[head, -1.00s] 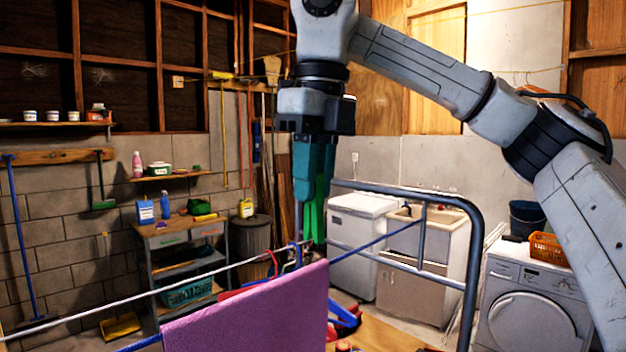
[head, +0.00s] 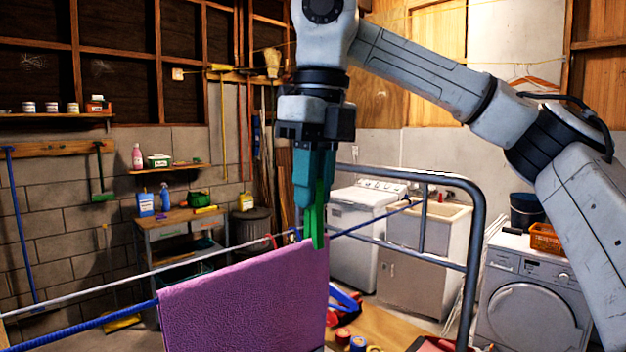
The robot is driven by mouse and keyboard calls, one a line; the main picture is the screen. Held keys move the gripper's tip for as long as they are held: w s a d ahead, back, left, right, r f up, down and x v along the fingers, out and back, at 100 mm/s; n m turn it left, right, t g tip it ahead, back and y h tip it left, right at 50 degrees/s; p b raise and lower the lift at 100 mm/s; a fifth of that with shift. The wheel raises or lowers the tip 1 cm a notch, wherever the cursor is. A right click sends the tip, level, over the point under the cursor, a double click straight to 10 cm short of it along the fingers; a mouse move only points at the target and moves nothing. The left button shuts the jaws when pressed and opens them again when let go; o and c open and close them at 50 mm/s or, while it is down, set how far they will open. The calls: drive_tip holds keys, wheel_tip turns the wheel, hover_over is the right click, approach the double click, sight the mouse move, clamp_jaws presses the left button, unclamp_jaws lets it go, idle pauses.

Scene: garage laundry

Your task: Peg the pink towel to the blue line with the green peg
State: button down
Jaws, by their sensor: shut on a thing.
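The pink towel (head: 245,295) hangs folded over the blue line (head: 128,312). The line also shows beyond the towel's right end, running up to the grey metal frame. My gripper (head: 314,202) is above the towel's top edge near its right end, with its teal fingers pointing down. It is shut on the green peg (head: 318,222), which hangs upright with its legs down. The peg's lower end overlaps the towel's top right edge in the picture. I cannot tell whether it straddles the towel and line or is only in front of them.
A white line (head: 100,286) runs beside the blue one. The grey metal frame (head: 474,260) stands right of the towel. Several coloured things, including a red tin (head: 343,337), are on a wooden surface (head: 395,328) below. A washing machine (head: 528,290) is at right, a workbench (head: 180,228) at back left.

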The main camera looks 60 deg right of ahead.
drive_tip(key=shift+f+b, duration=0.9)
drive_tip(key=shift+f, duration=0.55)
drive_tip(key=c, duration=1)
unclamp_jaws()
drive_tip(key=shift+r, duration=0.1)
drive_tip(key=shift+o, duration=0.2)
drive_tip(key=shift+r, duration=0.1)
drive_tip(key=r+p, duration=0.2)
drive_tip(key=r, duration=0.1)
drive_tip(key=r+p, duration=0.5)
drive_tip(key=shift+s+d+r, duration=0.1)
drive_tip(key=shift+s+r, duration=0.2)
drive_tip(key=shift+s+r+b, duration=0.1)
drive_tip(key=shift+r+b, duration=0.2)
drive_tip(key=shift+r, duration=0.65)
